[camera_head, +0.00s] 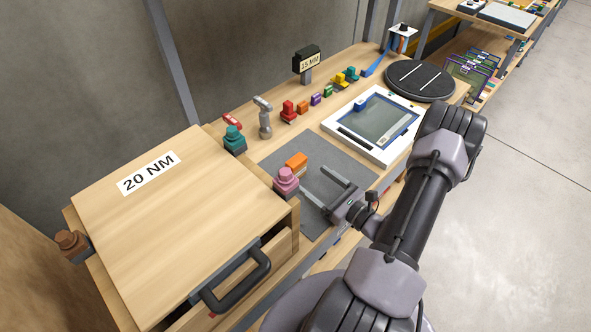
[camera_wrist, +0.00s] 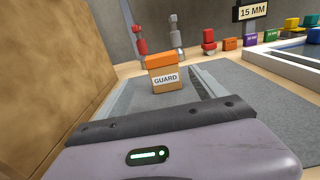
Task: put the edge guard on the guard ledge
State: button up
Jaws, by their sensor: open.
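An orange piece (camera_wrist: 160,61) sits on top of a tan block (camera_wrist: 165,87) labelled GUARD in the wrist view. The orange piece also shows on the grey mat area in the head view (camera_head: 296,160), beside the pink knob-like piece. I take the orange piece as the edge guard and the labelled block as the guard ledge, but the frames do not settle this. My gripper (camera_head: 314,179) is open and empty, low over the mat. Its two fingers point toward the labelled block, which stands just beyond the fingertips. The block's far side is hidden.
A wooden cabinet (camera_head: 150,230) marked 20 NM, with a black handle, stands close on the left. A white-framed screen tray (camera_head: 345,140) and a black round turntable (camera_head: 418,80) lie right. Several small coloured pieces line the back. The mat (camera_head: 335,155) is otherwise clear.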

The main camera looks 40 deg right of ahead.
aim_at(300, 167)
jog(key=w+b, duration=0.1)
jog(key=w, duration=0.5)
jog(key=shift+w+r, duration=0.1)
jog(key=shift+w, duration=0.1)
jog(key=c, duration=1.6)
